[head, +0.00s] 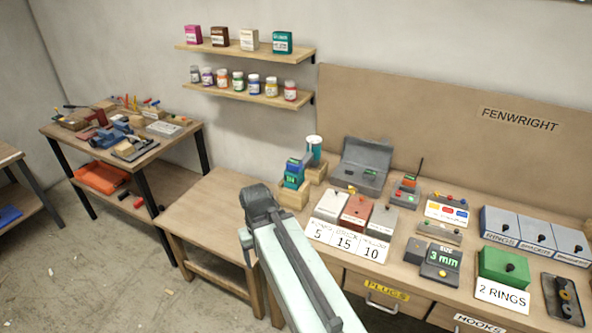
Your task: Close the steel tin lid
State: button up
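A grey hinged tin (362,177) stands at the back of the main bench, against the brown backboard. Its lid (368,153) is raised and leans back, so the tin is open. I take it for the steel tin; no readable label confirms this. My arm reaches up from the bottom middle, in front of the bench's left part. Its far end is a dark grey joint, left of and nearer than the tin. I see no gripper fingers.
Three boxes (355,212) with number cards 5, 15 and 10 stand in front of the tin. A wooden holder with bottles (294,190) is to its left. Small devices (405,190) stand to its right.

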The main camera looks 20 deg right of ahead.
aim_at(369, 154)
jog(key=u, duration=1.3)
jog(key=k, duration=1.3)
jog(key=z, duration=1.05)
jog(key=i, duration=1.1)
jog(key=u, duration=0.05)
